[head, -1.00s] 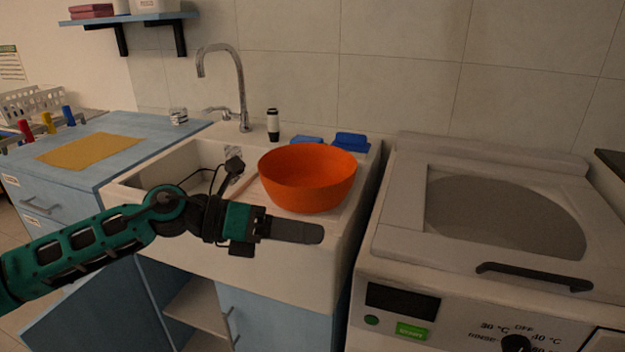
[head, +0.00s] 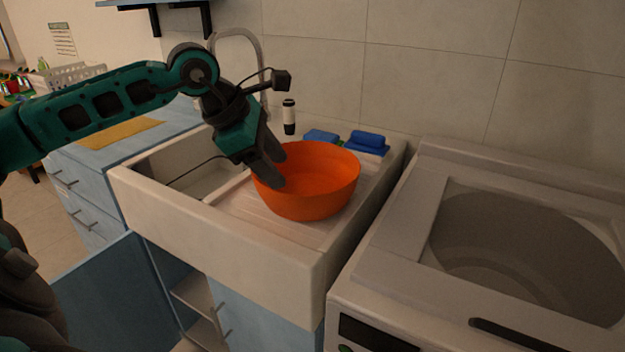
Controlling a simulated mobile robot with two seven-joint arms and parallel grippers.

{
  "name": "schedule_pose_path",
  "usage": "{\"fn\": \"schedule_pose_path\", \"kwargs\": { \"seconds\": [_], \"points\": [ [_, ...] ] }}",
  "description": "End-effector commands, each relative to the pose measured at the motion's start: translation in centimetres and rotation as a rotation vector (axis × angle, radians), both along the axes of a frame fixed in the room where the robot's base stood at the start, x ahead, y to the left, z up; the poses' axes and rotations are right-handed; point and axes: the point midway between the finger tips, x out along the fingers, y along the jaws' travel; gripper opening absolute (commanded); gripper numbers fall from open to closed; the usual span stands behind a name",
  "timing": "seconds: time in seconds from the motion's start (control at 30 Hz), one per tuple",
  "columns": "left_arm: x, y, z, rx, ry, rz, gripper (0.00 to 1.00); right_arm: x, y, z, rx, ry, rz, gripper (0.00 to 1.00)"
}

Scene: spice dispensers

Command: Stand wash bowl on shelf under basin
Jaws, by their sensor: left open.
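The orange wash bowl (head: 318,195) stands upright on the ribbed drainboard of the white basin (head: 225,232). My left gripper (head: 275,172) points down at the bowl's left rim, its fingers apart. One finger overlaps the outside of the bowl's left wall and the other shows at the rim; I cannot tell whether they touch it. The shelf under the basin (head: 196,297) shows through the open cupboard below. The blue cupboard door (head: 95,295) stands open at the left. My right gripper is out of view.
Blue sponges (head: 367,142) and a dark-and-white bottle (head: 289,117) stand behind the bowl. The tap (head: 262,70) is partly hidden by my left arm. A top-loading washer (head: 385,250) stands close on the right. A blue counter lies left.

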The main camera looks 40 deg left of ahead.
Motion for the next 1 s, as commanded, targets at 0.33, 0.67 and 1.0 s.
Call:
{"fn": "schedule_pose_path", "kwargs": {
  "seconds": [0.33, 0.67, 1.0],
  "points": [
    [2.4, -1.5, -4.5, -0.007, 0.001, -0.001, 0.52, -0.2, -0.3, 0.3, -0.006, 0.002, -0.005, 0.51],
    [3.5, -2.4, -7.2, -0.006, 0.003, -0.002, 0.52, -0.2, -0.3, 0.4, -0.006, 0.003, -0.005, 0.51],
    [4.9, -3.2, -10.1, -0.003, 0.001, -0.001, 0.52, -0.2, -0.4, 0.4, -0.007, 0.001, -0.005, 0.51]
  ]
}}
